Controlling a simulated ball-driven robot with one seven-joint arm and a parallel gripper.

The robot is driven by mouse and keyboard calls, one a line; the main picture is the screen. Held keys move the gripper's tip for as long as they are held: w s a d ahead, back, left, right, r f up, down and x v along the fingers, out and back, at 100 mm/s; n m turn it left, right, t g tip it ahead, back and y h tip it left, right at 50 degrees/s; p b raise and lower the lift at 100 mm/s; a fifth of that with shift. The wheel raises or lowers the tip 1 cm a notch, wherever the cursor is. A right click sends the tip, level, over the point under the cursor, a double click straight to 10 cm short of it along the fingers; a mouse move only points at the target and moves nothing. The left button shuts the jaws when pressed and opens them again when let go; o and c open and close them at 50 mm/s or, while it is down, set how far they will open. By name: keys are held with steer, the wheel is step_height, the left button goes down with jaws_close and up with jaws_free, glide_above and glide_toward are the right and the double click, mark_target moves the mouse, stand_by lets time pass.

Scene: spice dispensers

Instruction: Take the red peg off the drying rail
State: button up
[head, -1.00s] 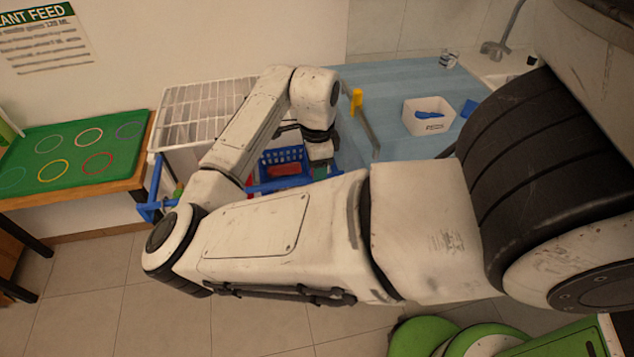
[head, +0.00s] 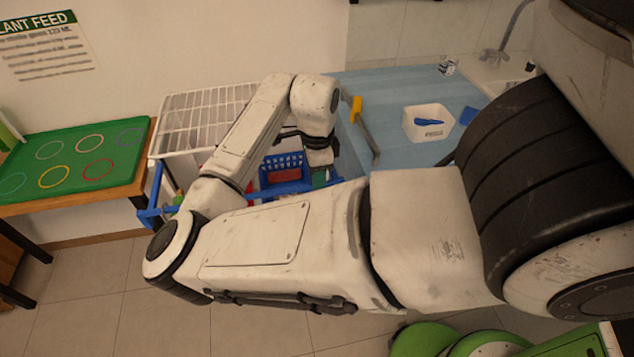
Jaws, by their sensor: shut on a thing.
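My gripper (head: 319,160) points down at the end of my folded arm, just right of a blue basket (head: 284,163). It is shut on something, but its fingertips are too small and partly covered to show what. A blue rail (head: 284,189) runs in front of the basket and passes behind my arm; its left end (head: 152,216) shows beside the white rack. I cannot pick out the red peg with certainty. A red patch (head: 284,175) shows low in the basket, and a smaller red bit shows to its left at my arm's edge.
A white wire rack (head: 190,118) stands behind my arm. On the blue counter (head: 385,85) are a yellow-handled tool (head: 358,108) and a white box (head: 428,122) with a blue item. A green board (head: 75,155) lies on a table at left.

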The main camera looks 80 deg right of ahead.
steer(key=shift+r+p, duration=2.6)
steer(key=shift+r, duration=0.65)
steer(key=shift+f, duration=0.1)
